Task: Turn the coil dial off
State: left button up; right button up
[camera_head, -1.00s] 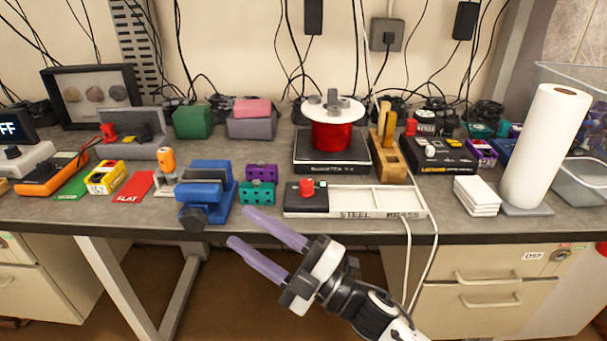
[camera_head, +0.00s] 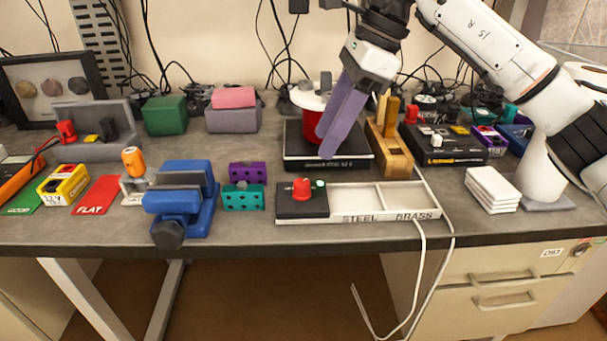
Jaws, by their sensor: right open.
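The coil dial is a red knob (camera_head: 302,188) on a black box (camera_head: 290,206) at the left end of a white tray marked STEEL and BRASS. A small green light (camera_head: 320,184) shows beside the knob. The coil is a red spool (camera_head: 312,124) with a white top, on a black base (camera_head: 300,157); my right gripper partly hides it. My right gripper (camera_head: 326,147) points down with purple fingers, open and empty. In the picture it is above and right of the dial, apart from it. My left gripper is not in view.
The white tray (camera_head: 405,216) has empty compartments right of the dial. A wooden block stand (camera_head: 398,160) stands behind it. Purple (camera_head: 247,170) and teal (camera_head: 243,197) blocks and a blue vise (camera_head: 180,200) are left. White tiles (camera_head: 492,190) lie right. A cable hangs off the front edge.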

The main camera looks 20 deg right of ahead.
aim_at(303, 183)
jog(key=x, duration=1)
jog(key=shift+a, duration=0.1)
jog(key=shift+r, duration=0.1)
jog(key=shift+c, duration=0.5)
jog(key=c, duration=0.9)
jog(key=shift+c, duration=0.2)
